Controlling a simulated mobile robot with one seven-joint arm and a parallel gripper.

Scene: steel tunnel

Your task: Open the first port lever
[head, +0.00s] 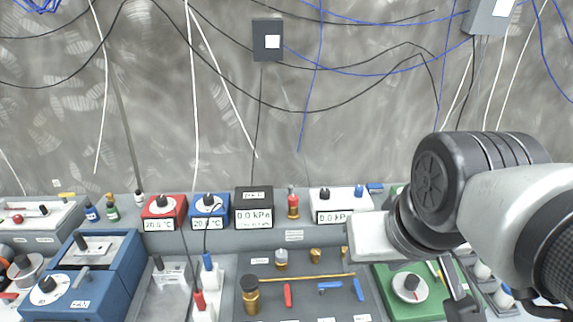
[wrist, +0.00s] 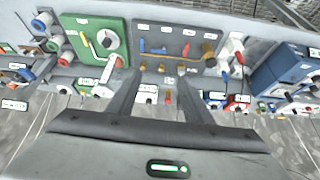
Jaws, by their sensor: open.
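A dark grey port panel (head: 355,309) lies on the bench in the middle of the head view. On it are a red lever (head: 287,294), a blue lever (head: 326,288) and another blue lever (head: 359,290), with brass fittings and a brass rod. In the wrist view the panel (wrist: 172,68) appears upside down, with the red lever (wrist: 186,50) and blue levers (wrist: 158,50) near its middle. Which lever is the first port's cannot be told from the labels. My gripper (wrist: 160,78) is open and empty, its fingers spread, apart from the levers. In the head view it is right of the panel.
A green panel with a white dial (head: 409,287) is right of the port panel, partly behind my arm. A large brass fitting (head: 251,297) stands near the red lever. Red (head: 199,302) and blue handles stand to the left. Readout boxes (head: 254,207) line the back shelf. Cables hang above.

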